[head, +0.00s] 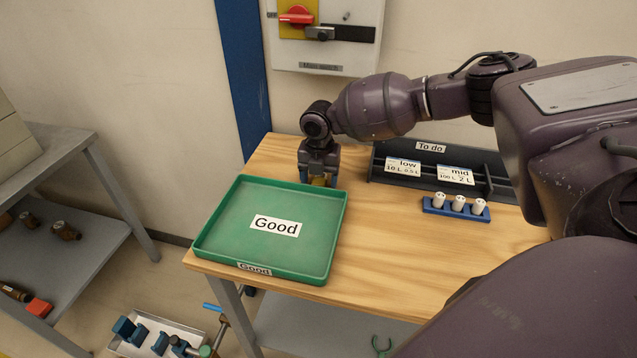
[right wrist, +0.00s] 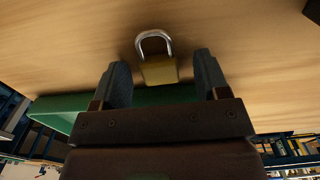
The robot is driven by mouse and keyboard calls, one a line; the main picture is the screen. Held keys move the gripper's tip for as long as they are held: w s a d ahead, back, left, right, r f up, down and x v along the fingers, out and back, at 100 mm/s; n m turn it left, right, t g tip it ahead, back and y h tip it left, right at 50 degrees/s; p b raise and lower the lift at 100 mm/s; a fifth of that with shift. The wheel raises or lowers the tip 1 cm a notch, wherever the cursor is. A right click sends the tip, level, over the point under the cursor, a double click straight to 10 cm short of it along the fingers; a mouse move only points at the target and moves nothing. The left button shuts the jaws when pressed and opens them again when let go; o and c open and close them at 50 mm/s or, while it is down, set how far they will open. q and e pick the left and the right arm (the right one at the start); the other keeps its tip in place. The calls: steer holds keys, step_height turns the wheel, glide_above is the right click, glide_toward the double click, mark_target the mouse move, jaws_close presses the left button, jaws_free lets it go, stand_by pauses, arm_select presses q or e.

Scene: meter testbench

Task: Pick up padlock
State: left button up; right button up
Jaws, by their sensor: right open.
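A brass padlock (right wrist: 159,70) with a silver shackle lies on the wooden table, seen in the right wrist view. My right gripper (right wrist: 163,75) is open, with one finger on each side of the padlock body and a gap showing on each side. In the head view my right gripper (head: 319,182) points down at the table, just behind the green tray's back right corner. Only a small yellowish part of the padlock (head: 319,182) shows there between the fingers. My left gripper is not in view.
The green "Good" tray (head: 218,226) is empty, close beside my right gripper. A dark "To do" rack (head: 478,158) and a blue holder (head: 430,208) with white cylinders stand to the right. A wall panel (head: 346,50) with a red switch hangs behind.

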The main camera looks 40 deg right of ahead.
mark_target(319, 180)
steer(key=shift+c, duration=0.5)
steer(key=c, duration=0.9)
steer(key=shift+c, duration=0.2)
step_height(319, 180, up, 10)
steer(key=p, duration=0.1)
